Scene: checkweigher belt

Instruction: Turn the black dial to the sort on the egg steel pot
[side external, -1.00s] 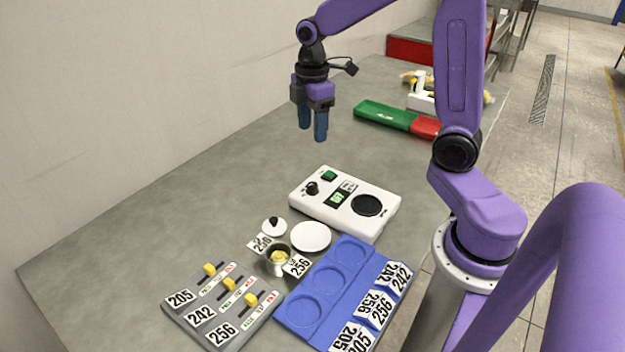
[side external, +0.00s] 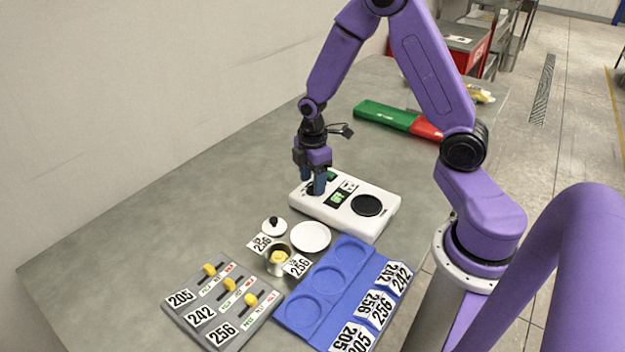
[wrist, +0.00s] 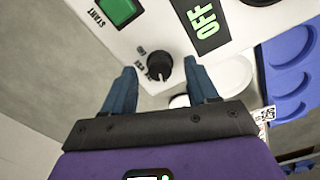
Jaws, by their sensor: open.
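The black dial (wrist: 159,67) is on the white checkweigher box (side external: 375,221); in the wrist view it stands between my open fingers. My gripper (wrist: 163,85) is open and points down over the dial's end of the box; in the side view my gripper (side external: 313,190) largely hides the dial. The display (wrist: 205,22) reads OFF in green. A green START button (wrist: 119,10) is near the dial. The steel pot (side external: 277,262) holds something yellow and stands in front of the box, with a card reading 256 (side external: 297,265) beside it. A white lid (side external: 274,227) with a black knob lies behind it.
A white plate (side external: 311,237) is beside the pot. A blue tray (side external: 326,283) with round recesses and number cards lies in front. A grey slider board (side external: 222,299) labelled 205, 242 and 256 has yellow knobs. A green and red bar (side external: 385,116) lies behind the box.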

